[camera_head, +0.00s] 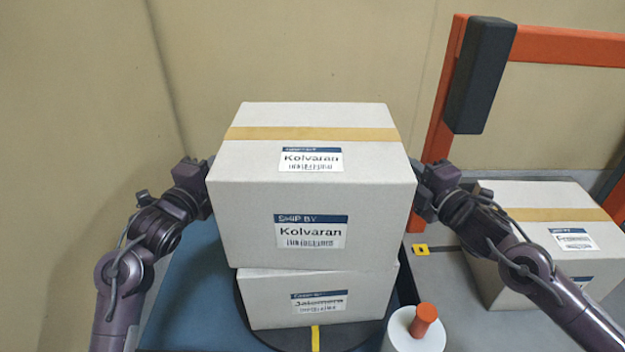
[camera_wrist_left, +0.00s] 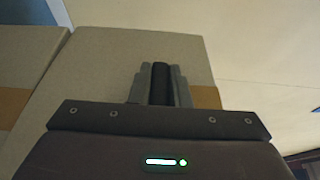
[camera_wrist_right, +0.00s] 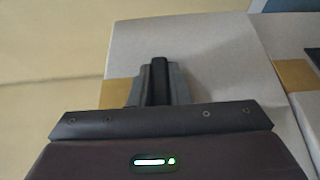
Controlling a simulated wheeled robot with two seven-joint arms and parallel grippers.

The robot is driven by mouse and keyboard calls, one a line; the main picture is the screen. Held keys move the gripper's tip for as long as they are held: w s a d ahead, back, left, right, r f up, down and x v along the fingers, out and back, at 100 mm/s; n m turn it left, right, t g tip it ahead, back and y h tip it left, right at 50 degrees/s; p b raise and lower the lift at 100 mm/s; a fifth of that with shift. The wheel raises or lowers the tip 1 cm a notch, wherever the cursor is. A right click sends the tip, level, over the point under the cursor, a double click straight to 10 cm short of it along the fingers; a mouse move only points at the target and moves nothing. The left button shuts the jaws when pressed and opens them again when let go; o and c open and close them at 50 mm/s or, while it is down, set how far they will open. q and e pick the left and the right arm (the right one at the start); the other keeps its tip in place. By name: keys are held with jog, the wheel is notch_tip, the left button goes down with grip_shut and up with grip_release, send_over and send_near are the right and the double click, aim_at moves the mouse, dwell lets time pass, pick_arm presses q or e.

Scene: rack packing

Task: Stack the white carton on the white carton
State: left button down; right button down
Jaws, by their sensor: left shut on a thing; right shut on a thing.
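A large white carton (camera_head: 310,203) with a tan tape band and "Kolvaran" labels is held level between my two grippers. My left gripper (camera_head: 207,175) is at its left side and my right gripper (camera_head: 420,176) at its right side. In the left wrist view the closed fingers (camera_wrist_left: 160,84) lie against the carton's side (camera_wrist_left: 110,65). In the right wrist view the fingers (camera_wrist_right: 158,82) lie against its other side (camera_wrist_right: 210,60). A second white carton (camera_head: 270,302) is directly below and hides partly behind the upper one. I cannot tell whether they touch.
The lower carton stands on a dark round plate (camera_head: 358,338) on a blue surface (camera_head: 185,300). A white cylinder with an orange knob (camera_head: 425,318) is close at its right. Another taped carton (camera_head: 510,270) stands at right by an orange frame (camera_head: 440,120) with a dark post (camera_head: 482,70).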

pick_arm(q)
jog(key=shift+f, duration=0.1)
pick_arm(e)
jog(key=shift+f, duration=0.1)
